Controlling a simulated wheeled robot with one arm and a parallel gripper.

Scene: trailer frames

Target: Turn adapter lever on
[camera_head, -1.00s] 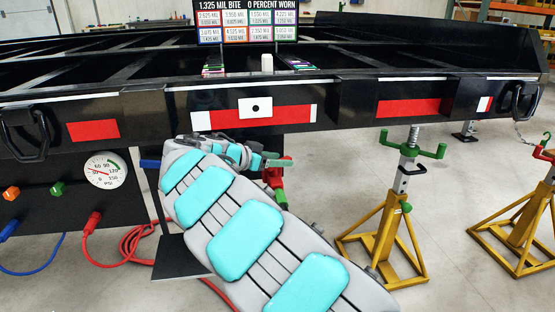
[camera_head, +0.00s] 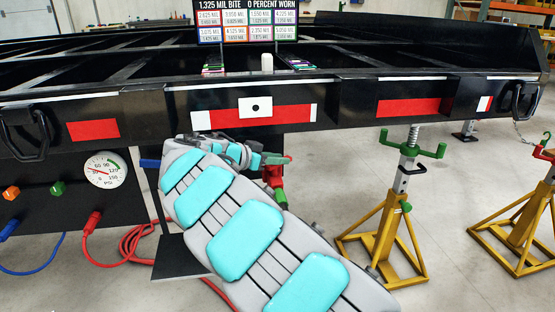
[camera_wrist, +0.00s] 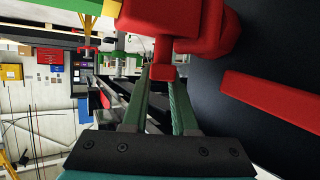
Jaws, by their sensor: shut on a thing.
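The adapter is a red fitting (camera_head: 272,176) with a green end (camera_head: 281,197), below the black trailer frame's front beam. In the wrist view its red body (camera_wrist: 175,18) fills the top. A short red tab, which looks like the lever (camera_wrist: 163,72), sticks down from it. My gripper (camera_head: 284,160) is beside the fitting, at the end of my grey and cyan arm. In the wrist view my gripper's green fingers (camera_wrist: 163,80) are closed on the red tab. The arm hides part of the fitting in the head view.
The trailer beam (camera_head: 345,95) runs just above my arm. A pressure gauge (camera_head: 105,169) and a red hose (camera_head: 140,245) are at left. Yellow jack stands (camera_head: 385,240) stand at right. In the wrist view a dark panel (camera_wrist: 270,60) lies close at right.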

